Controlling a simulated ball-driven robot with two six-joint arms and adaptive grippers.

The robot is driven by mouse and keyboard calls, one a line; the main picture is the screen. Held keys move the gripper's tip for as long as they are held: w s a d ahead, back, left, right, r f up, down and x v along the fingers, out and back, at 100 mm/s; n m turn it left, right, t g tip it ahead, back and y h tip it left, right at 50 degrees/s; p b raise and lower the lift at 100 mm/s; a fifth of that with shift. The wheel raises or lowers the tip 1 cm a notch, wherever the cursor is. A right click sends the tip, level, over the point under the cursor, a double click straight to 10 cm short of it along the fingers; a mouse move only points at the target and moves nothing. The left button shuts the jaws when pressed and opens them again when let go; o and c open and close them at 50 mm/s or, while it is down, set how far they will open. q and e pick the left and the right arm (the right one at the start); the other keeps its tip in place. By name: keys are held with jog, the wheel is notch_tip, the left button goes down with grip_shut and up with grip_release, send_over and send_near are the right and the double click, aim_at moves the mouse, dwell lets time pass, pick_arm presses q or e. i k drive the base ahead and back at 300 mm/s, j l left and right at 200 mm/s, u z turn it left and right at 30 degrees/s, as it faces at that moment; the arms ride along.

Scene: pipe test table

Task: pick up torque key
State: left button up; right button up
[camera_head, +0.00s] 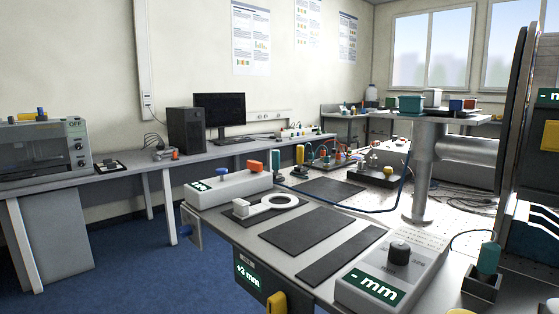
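A white tool with a flat ring at one end and a short handle (258,208) lies on a dark pad near the table's left edge. It looks like the torque key, but I cannot be sure. Nothing holds it. Neither of my grippers shows in the head view.
The test table (275,228) has bare dark mats (307,231) in its middle. A white box with blue and red knobs (230,188) stands behind the tool. A grey control box marked "- mm" (390,277) stands at the front right. A thick metal post (421,180) carries a shelf.

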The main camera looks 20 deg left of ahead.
aim_at(299, 149)
jog(key=i+j, duration=0.1)
jog(key=j, duration=0.3)
jog(key=i+j, duration=0.15)
jog(key=j, duration=0.3)
jog(key=i+j+u, duration=0.1)
jog(key=j, duration=0.3)
jog(key=i+j, duration=0.1)
jog(key=j, duration=0.35)
jog(key=i+j, duration=0.15)
jog(key=j, duration=0.25)
jog(key=i+j, duration=0.15)
jog(key=j, duration=0.25)
jog(key=i+j+u, duration=0.1)
jog(key=j, duration=0.35)
jog(key=i+j, duration=0.15)
jog(key=j, duration=0.25)
